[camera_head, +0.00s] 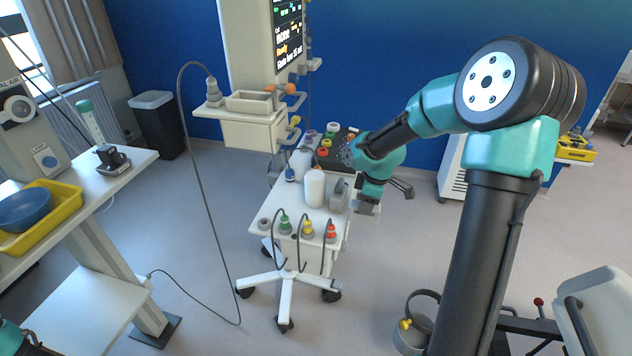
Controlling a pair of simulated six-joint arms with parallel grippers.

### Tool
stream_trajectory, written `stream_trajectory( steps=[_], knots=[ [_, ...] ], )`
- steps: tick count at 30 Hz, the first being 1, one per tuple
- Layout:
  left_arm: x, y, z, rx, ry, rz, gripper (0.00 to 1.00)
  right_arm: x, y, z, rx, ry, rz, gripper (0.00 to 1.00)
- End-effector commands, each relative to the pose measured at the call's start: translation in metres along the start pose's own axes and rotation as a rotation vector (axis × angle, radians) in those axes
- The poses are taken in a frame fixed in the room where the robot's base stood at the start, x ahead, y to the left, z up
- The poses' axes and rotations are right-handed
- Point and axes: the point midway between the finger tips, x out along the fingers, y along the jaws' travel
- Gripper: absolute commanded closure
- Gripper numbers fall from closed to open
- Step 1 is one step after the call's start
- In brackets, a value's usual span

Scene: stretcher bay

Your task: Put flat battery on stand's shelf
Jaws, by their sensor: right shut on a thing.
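The stand's shelf (262,207) is the white top of a wheeled stand in the middle of the head view. My right gripper (360,203) reaches over its right edge, below the teal wrist. It is shut on a small grey block, which I take to be the flat battery (338,196). The block is at the right side of the shelf, beside a white cylinder; whether it touches the shelf cannot be told. The fingers are small and partly hidden by the wrist. Of my left arm only a teal and dark part shows at the bottom left corner; its fingers are not visible.
The white cylinder (315,188) and a white bottle (300,163) stand on the shelf. Green, yellow and red connectors with cables line its front. A monitor column (250,55) rises behind. A yellow tray (62,210) with a blue bowl (25,210) is at left.

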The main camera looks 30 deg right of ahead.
Motion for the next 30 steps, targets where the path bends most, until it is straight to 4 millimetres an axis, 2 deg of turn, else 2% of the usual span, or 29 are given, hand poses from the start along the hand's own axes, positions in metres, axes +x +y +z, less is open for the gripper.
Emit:
stream_trajectory(
  steps=[5,24,30],
  knots=[
    [0.000,0.000,0.000,0.000,0.000,0.000,1.00,0.003,0.000,-0.022,-0.004,0.001,0.000,0.95],
    [0.000,0.000,0.000,0.000,0.000,0.000,1.00,0.022,0.000,-0.147,-0.003,0.001,0.000,0.95],
    [0.000,0.000,0.000,0.000,0.000,0.000,1.00,0.024,0.000,-0.162,0.000,0.001,0.001,0.95]
  ],
)
